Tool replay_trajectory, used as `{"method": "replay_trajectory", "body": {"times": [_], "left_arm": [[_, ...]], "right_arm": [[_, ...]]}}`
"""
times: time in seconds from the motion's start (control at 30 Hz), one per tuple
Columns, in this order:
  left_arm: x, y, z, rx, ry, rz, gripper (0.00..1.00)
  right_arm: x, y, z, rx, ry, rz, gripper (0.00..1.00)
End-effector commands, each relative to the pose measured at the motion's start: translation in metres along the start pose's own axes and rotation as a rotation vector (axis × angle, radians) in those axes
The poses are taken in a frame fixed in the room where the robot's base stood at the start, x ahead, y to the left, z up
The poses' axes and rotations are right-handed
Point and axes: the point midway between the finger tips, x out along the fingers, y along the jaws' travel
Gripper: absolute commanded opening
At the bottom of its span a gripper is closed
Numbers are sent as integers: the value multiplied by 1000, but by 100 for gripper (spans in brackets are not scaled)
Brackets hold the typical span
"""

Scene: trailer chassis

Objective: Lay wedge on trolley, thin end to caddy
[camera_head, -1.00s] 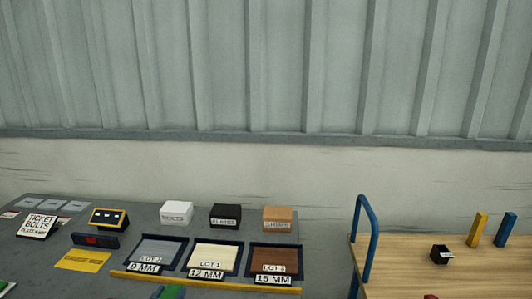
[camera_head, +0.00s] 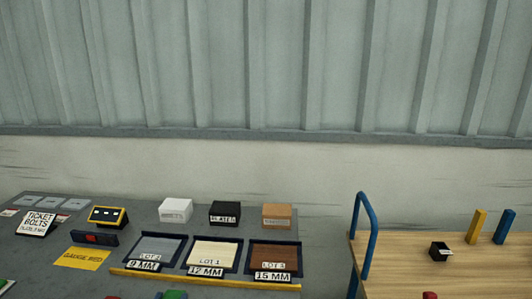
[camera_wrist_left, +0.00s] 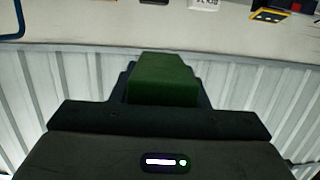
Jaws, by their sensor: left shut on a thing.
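My left gripper (camera_wrist_left: 165,62) is shut on a green block, which I take for the wedge (camera_wrist_left: 165,85), in the left wrist view. Its dark fingers show on both sides of it. Which end of the wedge is thin cannot be told. A green patch, probably the same wedge (camera_head: 175,294), shows at the bottom edge of the head view, in front of the bench trays. The trolley (camera_head: 400,262) has a wooden top and stands at the right. A small black box with a white label, perhaps the caddy (camera_head: 438,251), sits on it. My right gripper is not in view.
The blue trolley handle (camera_head: 372,235) rises at its left side. A yellow post (camera_head: 476,227), a blue post (camera_head: 505,228) and a red item (camera_head: 430,295) are on the trolley. The grey bench (camera_head: 145,215) holds labelled trays and boxes. A gap separates bench and trolley.

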Motion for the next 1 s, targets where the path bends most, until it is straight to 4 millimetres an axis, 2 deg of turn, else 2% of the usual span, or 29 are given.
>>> {"method": "replay_trajectory", "body": {"times": [0.37, 0.57, 0.77, 1.0], "left_arm": [[2, 0, 0, 2, 2, 2, 16], [20, -8, 13, 19, 8, 30, 16], [55, -34, 36, 35, 12, 72, 16], [94, -90, 58, 35, 5, 90, 16]], "right_arm": [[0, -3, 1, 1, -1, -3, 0], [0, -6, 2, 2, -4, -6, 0], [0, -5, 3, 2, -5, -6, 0], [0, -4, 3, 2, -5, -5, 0]]}}
